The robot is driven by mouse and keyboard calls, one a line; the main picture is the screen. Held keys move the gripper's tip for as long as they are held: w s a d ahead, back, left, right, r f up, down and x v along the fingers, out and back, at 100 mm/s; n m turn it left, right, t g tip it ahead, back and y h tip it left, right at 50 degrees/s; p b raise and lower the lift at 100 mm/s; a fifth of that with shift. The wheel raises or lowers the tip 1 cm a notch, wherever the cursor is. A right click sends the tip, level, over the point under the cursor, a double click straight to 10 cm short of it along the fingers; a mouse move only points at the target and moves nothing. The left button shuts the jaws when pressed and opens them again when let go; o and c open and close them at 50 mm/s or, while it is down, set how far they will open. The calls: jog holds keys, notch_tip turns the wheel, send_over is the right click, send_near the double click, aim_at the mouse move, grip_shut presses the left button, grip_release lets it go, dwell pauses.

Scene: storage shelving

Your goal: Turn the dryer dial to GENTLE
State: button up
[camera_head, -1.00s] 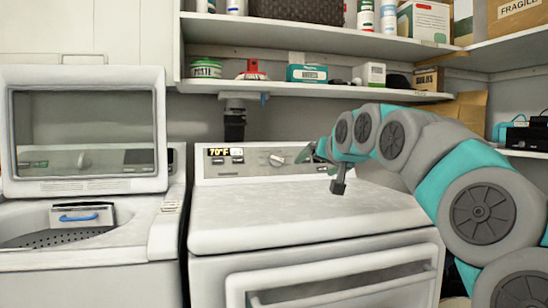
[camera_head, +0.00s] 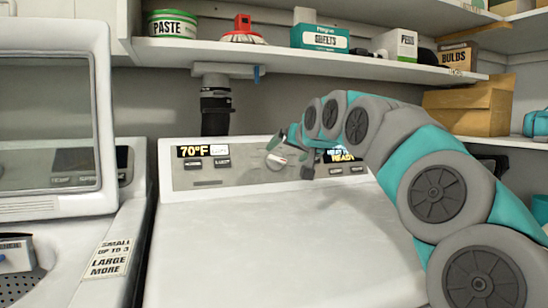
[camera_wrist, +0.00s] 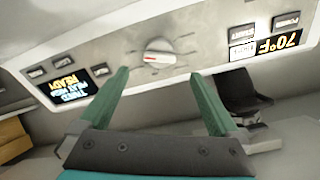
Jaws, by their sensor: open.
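The dryer (camera_head: 290,240) stands in the middle of the head view, with its control panel (camera_head: 205,177) along the back. The dial (camera_head: 276,162) is a round pale knob near the panel's centre, partly hidden by my gripper in that view. In the wrist view the dial (camera_wrist: 158,58) shows whole, with a red mark on its grip bar, and the picture is upside down. My gripper (camera_wrist: 165,95) is open, its two green fingers on either side of the dial's line and apart from it. My gripper also shows in the head view (camera_head: 283,146) close to the dial. The dial's labels are too small to read.
Displays read 70°F (camera_head: 192,151) and READY (camera_head: 347,157). A shelf (camera_head: 300,60) with a paste tub (camera_head: 172,24) and boxes hangs above the panel. A dark pipe (camera_head: 216,112) stands behind the dryer. A washer with raised lid (camera_head: 50,120) is at left. The dryer top is clear.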

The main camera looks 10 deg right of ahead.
aim_at(278, 159)
jog(key=p+x, duration=0.1)
jog(key=x, duration=0.6)
jog(key=shift+w+f, duration=0.15)
jog(key=shift+w, duration=0.05)
jog(key=c, duration=1.4)
